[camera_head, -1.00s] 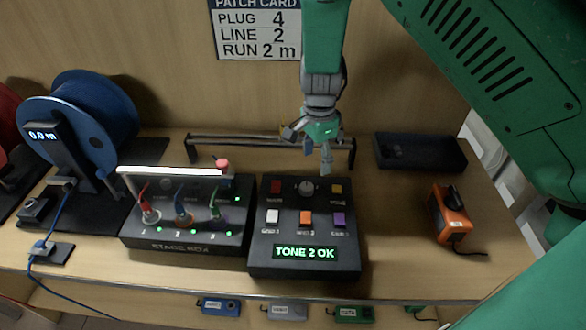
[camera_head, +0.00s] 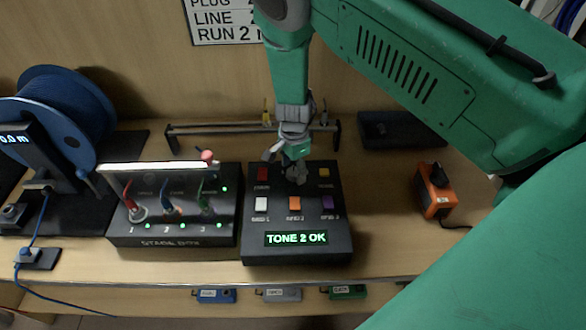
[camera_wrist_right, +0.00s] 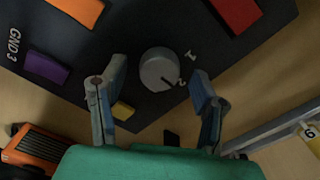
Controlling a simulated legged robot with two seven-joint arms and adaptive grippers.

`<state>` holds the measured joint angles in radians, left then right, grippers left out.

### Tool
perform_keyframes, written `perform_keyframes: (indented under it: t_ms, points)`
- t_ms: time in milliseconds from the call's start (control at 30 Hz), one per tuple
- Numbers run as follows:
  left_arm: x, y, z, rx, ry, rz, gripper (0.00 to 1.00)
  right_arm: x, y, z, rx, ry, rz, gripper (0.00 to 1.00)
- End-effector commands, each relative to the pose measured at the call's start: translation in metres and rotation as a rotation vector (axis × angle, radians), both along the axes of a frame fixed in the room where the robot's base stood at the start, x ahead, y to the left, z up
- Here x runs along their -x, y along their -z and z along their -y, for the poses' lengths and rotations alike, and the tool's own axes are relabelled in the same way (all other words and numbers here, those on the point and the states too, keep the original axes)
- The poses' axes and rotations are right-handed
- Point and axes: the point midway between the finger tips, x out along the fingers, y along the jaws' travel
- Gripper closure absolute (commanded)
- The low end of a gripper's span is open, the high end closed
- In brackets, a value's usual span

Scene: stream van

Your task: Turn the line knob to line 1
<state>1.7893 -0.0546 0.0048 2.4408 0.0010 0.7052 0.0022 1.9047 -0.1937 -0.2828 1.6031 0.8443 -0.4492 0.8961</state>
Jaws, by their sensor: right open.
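The line knob (camera_wrist_right: 160,70) is a round grey dial on top of the black tone box (camera_head: 262,250). In the right wrist view its dark pointer mark faces the printed 2, with the 1 beside it. My right gripper (camera_head: 295,170) is over the knob and hides most of it in the head view. In the wrist view the gripper (camera_wrist_right: 157,75) is open, with one finger on each side of the knob and gaps showing. The box display (camera_head: 296,238) reads "TONE 2 OK". My left gripper is not in view.
The stage box (camera_head: 175,240) with coloured plugs and a white bar stands left of the tone box. A rail (camera_head: 185,130) runs behind. An orange device (camera_head: 433,195) and a dark tray (camera_head: 400,143) lie to the right. A blue cable reel (camera_head: 65,110) stands left.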

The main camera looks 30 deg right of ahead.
Motion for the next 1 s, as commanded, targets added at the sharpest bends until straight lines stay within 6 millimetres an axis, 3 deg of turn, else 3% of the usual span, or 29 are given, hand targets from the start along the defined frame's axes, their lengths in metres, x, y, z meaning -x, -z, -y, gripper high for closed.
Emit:
perform_keyframes:
  t_ms: [367,400,533,1000]
  points:
    - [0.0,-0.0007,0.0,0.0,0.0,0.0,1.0,-0.0004,0.0086,0.0002,0.0,0.0,0.0,0.45]
    - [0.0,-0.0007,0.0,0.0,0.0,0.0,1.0,-0.0003,0.0085,0.0002,0.0,0.0,0.0,0.48]
    - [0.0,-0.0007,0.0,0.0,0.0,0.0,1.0,-0.0004,0.0083,0.0002,0.0,0.0,0.0,0.94]
    - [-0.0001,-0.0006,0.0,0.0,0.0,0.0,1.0,-0.0019,0.0079,0.0006,0.002,-0.006,0.002,0.93]
